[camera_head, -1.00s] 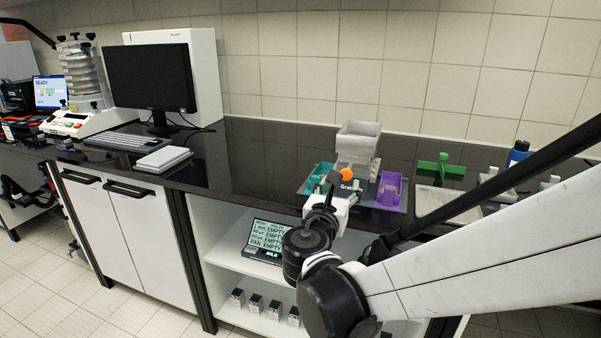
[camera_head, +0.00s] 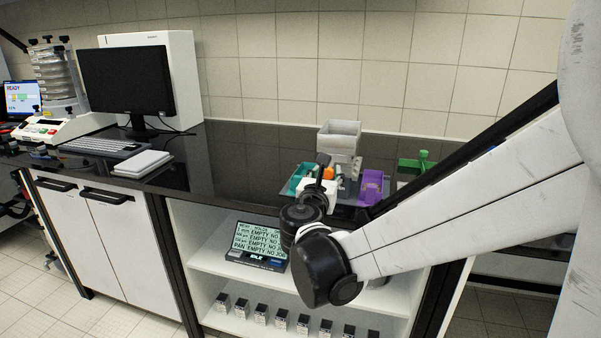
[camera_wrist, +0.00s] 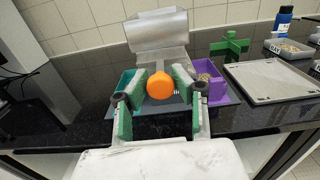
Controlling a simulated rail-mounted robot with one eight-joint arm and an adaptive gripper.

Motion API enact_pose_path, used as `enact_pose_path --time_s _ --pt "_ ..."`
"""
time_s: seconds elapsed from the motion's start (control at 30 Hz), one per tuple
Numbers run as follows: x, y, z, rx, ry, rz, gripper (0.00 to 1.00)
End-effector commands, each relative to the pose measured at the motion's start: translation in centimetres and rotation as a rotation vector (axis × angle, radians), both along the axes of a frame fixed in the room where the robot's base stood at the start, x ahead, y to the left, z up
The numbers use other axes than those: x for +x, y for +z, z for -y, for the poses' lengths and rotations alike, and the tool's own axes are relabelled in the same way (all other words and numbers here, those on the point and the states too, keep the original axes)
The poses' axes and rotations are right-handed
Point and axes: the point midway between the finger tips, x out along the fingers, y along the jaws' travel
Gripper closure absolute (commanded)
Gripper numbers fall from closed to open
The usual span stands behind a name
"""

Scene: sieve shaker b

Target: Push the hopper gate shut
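The hopper (camera_head: 340,138) is a pale grey box on a stand at the back of the bench. In the wrist view the hopper (camera_wrist: 157,30) rises straight ahead. An orange rounded knob (camera_wrist: 161,85), seemingly the gate's handle, shows low in front of it; the knob (camera_head: 329,172) also shows in the head view. The gate plate itself cannot be made out. My gripper (camera_wrist: 161,77) is open, its green-padded fingers on either side of the knob in the picture. I cannot tell whether they touch it. In the head view my wrist hides the hopper's lower front.
A teal bin (camera_wrist: 128,82) stands left of the knob and a purple bin (camera_wrist: 205,85) right. A green stand (camera_wrist: 232,45) and a grey tray (camera_wrist: 270,80) are farther right.

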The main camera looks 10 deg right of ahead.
Motion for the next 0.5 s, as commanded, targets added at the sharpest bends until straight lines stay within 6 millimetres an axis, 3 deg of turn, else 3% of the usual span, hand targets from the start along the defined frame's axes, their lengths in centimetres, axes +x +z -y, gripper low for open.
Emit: enact_pose_path --time_s 0.03,0.17,0.5 --pt "-0.01 0.0 0.0 0.0 0.0 0.0 0.84" --pt "-0.01 0.0 0.0 0.0 0.0 0.0 1.0" --pt "0.36 -0.03 0.2 0.0 -0.001 0.0 1.0"
